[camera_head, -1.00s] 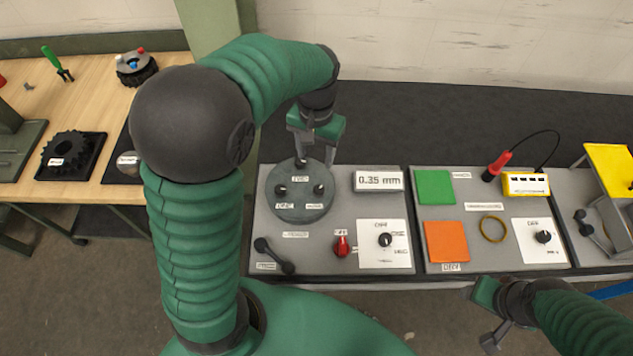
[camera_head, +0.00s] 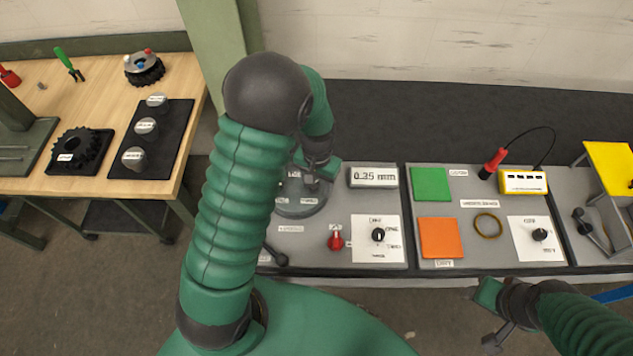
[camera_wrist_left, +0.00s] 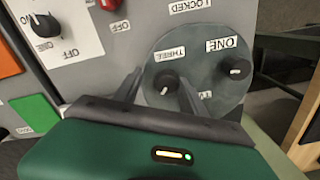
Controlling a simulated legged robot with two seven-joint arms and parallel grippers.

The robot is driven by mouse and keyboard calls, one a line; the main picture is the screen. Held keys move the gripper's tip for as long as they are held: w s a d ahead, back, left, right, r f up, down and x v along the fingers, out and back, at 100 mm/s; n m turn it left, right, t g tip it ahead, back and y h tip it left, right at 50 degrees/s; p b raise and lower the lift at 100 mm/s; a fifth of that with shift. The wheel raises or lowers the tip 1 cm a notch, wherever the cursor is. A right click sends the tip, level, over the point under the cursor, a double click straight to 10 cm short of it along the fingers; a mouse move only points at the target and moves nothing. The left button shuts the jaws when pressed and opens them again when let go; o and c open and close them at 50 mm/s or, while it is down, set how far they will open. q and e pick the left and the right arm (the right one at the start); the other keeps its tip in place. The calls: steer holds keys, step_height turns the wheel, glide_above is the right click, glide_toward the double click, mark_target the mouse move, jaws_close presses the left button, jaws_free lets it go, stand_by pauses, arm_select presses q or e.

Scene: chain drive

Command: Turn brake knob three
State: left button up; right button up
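The round grey disc (camera_head: 300,207) with the brake knobs is partly hidden by my left arm in the head view. In the left wrist view the disc (camera_wrist_left: 219,62) shows knob three (camera_wrist_left: 166,83) beside the label THREE, and knob one (camera_wrist_left: 236,70) beside the label ONE. A further label is partly hidden behind a finger. My left gripper (camera_wrist_left: 161,79) is open, with one finger on either side of knob three; contact cannot be told. In the head view the left gripper (camera_head: 314,178) is over the disc's right part.
A 0.35 mm display (camera_head: 373,177) stands right of the disc. A red knob (camera_head: 335,240) and a black knob on a white plate (camera_head: 378,235) are in front. Green (camera_head: 431,184) and orange (camera_head: 438,238) squares lie on the panel to the right.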

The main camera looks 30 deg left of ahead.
arm_select(q)
steer(key=shift+d, duration=0.1)
steer(key=shift+c, duration=1.2)
steer(key=shift+a, duration=0.2)
steer(key=shift+c, duration=1.1)
steer(key=shift+s+a+f, duration=0.1)
steer(key=shift+a, duration=0.65)
jaws_close()
steer(key=shift+d+n+p, duration=0.35)
steer(key=shift+n+p, duration=0.05)
steer(key=shift+n, duration=0.2)
steer(key=shift+d+r+n+p, duration=0.2)
steer(key=shift+n+p, duration=0.1)
steer(key=shift+n, duration=0.3)
steer(key=shift+a+n, duration=0.1)
steer(key=shift+n, duration=0.5)
steer(key=shift+a+f+n, duration=0.2)
steer(key=shift+a+n, duration=0.05)
steer(key=shift+n, duration=0.05)
arm_select(e)
steer(key=shift+a+r, duration=0.25)
steer(key=shift+r, duration=0.25)
steer(key=shift+a+r, duration=0.2)
steer(key=shift+r, duration=0.25)
